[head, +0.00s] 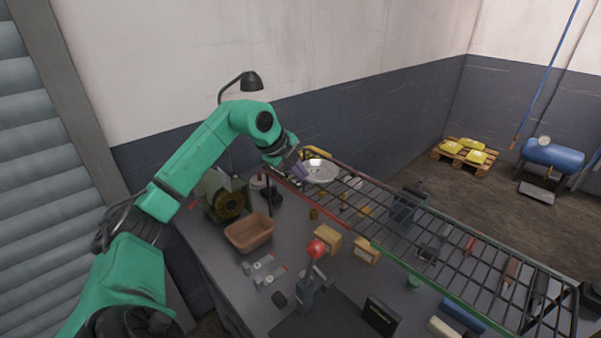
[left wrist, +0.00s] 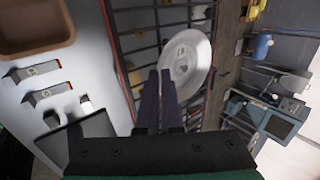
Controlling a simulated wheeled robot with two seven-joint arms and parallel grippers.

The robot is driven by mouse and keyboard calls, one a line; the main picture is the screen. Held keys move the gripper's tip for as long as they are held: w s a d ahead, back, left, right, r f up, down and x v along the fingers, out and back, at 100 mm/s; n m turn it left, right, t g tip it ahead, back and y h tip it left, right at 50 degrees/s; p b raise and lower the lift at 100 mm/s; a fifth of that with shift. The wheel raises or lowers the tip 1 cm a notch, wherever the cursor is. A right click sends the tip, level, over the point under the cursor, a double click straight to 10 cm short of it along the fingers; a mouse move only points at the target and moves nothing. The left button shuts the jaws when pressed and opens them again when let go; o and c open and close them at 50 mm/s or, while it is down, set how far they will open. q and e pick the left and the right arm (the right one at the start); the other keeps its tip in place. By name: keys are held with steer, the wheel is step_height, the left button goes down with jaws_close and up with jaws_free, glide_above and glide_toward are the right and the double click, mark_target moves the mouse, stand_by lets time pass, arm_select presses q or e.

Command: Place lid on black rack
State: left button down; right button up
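The lid (head: 321,172) is a pale grey disc at the far left end of the black rack (head: 455,243). In the left wrist view the lid (left wrist: 190,62) overlaps the rack's bars and one long rail. My left gripper (head: 298,170) is at the lid's left side. In the left wrist view its dark fingers (left wrist: 160,85) are close together at the lid's edge and appear shut on it. I cannot tell whether the lid touches the bars. My right gripper is not in view.
The grey workbench holds a brown bin (head: 250,232), small wooden boxes (head: 327,240) and a red-knobbed lever (head: 316,249). A black lamp (head: 245,82) stands behind my left arm. Much of the rack's middle is bare. A pallet with yellow packs (head: 464,150) is on the floor beyond.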

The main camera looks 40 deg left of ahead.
arm_select(q)
steer(key=shift+w, duration=0.1)
steer(key=c, duration=1.4)
jaws_free()
steer(key=shift+o, duration=0.2)
steer(key=shift+r, duration=0.1)
steer(key=shift+s+r, duration=0.25)
steer(key=shift+r, duration=0.05)
steer(key=d+b+v, duration=0.1)
steer(key=v, duration=1)
steer(key=shift+a+b, duration=0.35)
steer(key=shift+a, duration=0.15)
